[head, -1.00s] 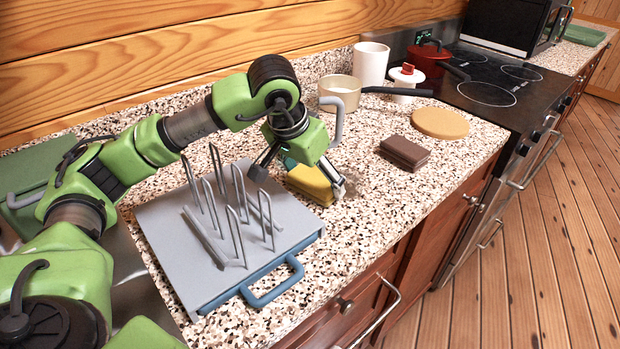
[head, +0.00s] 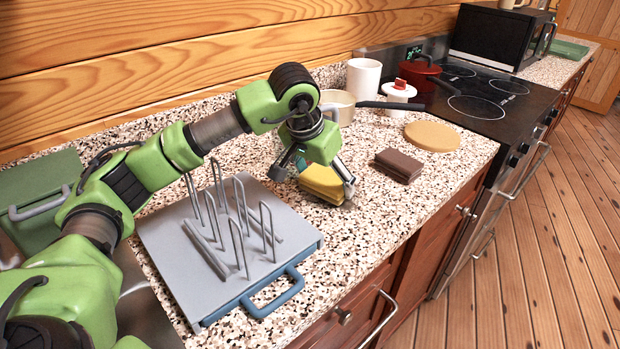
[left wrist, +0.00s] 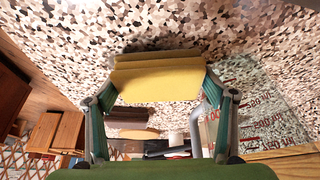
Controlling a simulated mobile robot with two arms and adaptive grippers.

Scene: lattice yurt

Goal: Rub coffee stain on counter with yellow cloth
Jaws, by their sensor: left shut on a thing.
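The yellow cloth (head: 322,184) is a thick folded pad over the speckled counter (head: 345,235), between the dish rack and a brown folded cloth. My left gripper (head: 315,180) is shut on it, one finger at each side. In the left wrist view the yellow cloth (left wrist: 158,82) spans the space between the fingertips. I cannot tell whether its underside touches the counter. I cannot make out the coffee stain on the speckled surface. My right gripper is not in view.
A grey rack with wire prongs (head: 170,240) and a blue handle stands left of the cloth. The brown cloth (head: 398,166), a round tan board (head: 432,136), a white cup (head: 363,78) and a red pot (head: 419,74) are to the right. Counter in front of the brown cloth is clear.

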